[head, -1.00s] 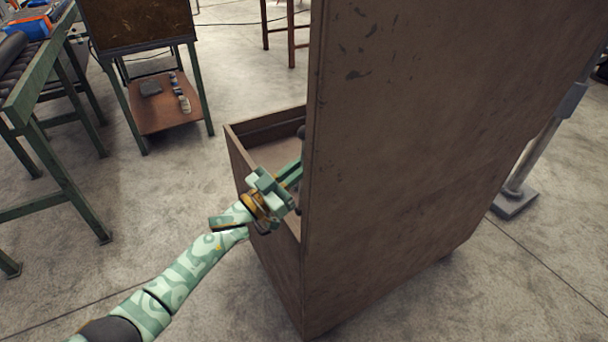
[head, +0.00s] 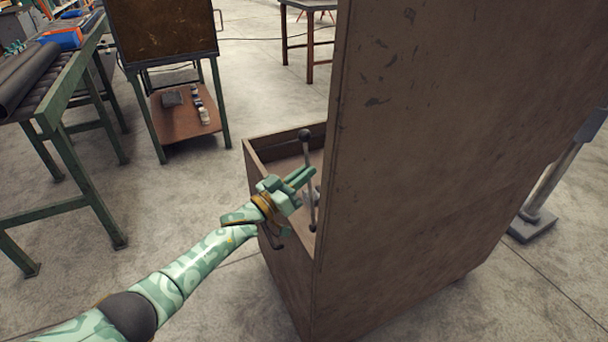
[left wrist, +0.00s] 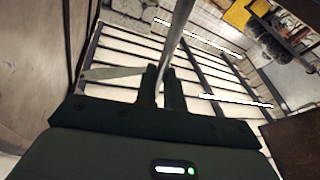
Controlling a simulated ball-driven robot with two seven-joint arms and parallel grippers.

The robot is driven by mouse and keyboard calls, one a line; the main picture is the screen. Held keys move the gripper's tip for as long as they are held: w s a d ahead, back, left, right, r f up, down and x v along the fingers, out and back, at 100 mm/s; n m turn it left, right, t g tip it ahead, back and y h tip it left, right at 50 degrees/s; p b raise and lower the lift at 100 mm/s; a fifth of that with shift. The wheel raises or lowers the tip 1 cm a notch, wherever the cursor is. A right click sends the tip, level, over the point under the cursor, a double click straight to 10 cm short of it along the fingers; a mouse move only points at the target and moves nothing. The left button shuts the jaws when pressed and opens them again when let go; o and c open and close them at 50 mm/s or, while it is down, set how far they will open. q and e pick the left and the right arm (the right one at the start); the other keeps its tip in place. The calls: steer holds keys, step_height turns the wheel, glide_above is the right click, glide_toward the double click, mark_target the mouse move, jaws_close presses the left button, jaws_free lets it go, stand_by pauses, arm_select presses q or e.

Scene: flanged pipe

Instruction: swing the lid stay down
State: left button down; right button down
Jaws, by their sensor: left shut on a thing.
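A brown chest (head: 283,265) has its large lid (head: 430,150) standing upright. The lid stay (head: 309,195) is a thin grey metal rod with a rounded top end, and it stands nearly upright beside the lid's left edge. My left gripper (head: 304,174) is shut on the stay around its middle. In the left wrist view the stay (left wrist: 178,35) runs up from between the two fingers (left wrist: 161,92). The stay's lower end is close to the chest's rim, and its exact attachment is hard to see. My right gripper is not in view.
A green-legged roller table (head: 75,90) stands at the left, and a small stand (head: 180,115) with a lower shelf is behind the chest. A grey metal post (head: 540,195) stands right of the lid. The floor left of the chest is clear.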

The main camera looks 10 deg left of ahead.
arm_select(q)
steer(key=shift+f, duration=0.1)
steer(key=c, duration=1.5)
jaws_free()
steer(key=p+v, duration=0.3)
steer(key=v, duration=1.3)
steer(key=shift+s+a+p, duration=0.2)
steer(key=shift+p, duration=0.15)
